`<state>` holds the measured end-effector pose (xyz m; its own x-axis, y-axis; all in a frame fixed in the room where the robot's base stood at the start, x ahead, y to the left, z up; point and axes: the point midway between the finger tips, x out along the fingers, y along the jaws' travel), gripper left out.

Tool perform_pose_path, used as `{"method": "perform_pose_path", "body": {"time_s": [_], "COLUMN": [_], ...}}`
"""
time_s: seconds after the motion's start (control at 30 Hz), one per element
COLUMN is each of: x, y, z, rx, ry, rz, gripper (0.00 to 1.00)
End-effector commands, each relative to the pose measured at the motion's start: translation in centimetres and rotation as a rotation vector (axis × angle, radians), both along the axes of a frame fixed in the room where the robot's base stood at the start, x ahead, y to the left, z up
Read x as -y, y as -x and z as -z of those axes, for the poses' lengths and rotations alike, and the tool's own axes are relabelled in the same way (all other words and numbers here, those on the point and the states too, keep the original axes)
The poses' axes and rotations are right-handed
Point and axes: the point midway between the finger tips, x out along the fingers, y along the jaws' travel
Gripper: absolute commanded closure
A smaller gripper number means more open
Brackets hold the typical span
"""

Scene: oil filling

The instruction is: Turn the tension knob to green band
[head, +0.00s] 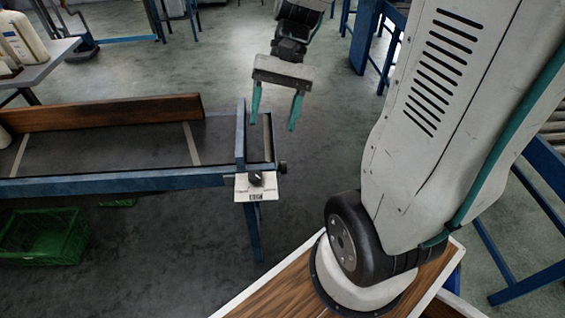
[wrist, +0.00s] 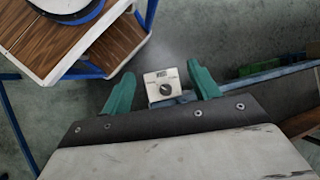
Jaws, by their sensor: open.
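The tension knob (head: 255,178) is a small dark dial on a white plate (head: 243,190) at the near right corner of a blue-framed conveyor. A small dark display sits below the dial. In the wrist view the knob (wrist: 166,89) shows between the fingers, some distance beyond them, on its white plate (wrist: 152,79). My gripper (head: 273,112) has two green fingers spread apart, pointing down. It is empty and appears above and behind the knob in the head view. The fingers also show in the wrist view (wrist: 160,90). A green band cannot be made out.
The conveyor's blue frame (head: 120,183) runs left from the knob, with a wooden board (head: 110,113) along it. A dark side knob (head: 283,168) sticks out at its right end. A green crate (head: 42,237) stands on the floor at left. White jugs (head: 22,38) stand on a table.

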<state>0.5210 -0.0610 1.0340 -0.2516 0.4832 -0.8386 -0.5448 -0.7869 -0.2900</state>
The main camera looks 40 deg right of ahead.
Motion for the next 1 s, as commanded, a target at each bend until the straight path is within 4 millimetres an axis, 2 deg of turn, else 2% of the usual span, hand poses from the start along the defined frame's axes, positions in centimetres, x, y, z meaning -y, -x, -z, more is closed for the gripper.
{"method": "perform_pose_path", "body": {"time_s": [0.03, 0.2, 0.37, 0.5, 0.67, 0.8, 0.9, 1.0], "x": [0.9, 3.7, 7.0, 10.1, 13.6, 16.0, 17.1, 17.8], "y": [-1.0, -4.0, -6.2, -7.3, -7.4, -6.7, -6.1, -5.5], "z": [1.3, 5.4, 10.2, 15.0, 21.2, 26.6, 29.8, 32.0], "rx": [-0.049, -0.173, -0.272, -0.346, -0.413, -0.454, -0.474, -0.484], "ry": [-0.051, -0.228, -0.400, -0.554, -0.734, -0.880, -0.962, -1.021], "rz": [0.059, 0.257, 0.452, 0.630, 0.840, 1.011, 1.109, 1.179], "gripper": [0.39, 0.39, 0.39, 0.39, 0.39, 0.39, 0.39, 0.39]}}
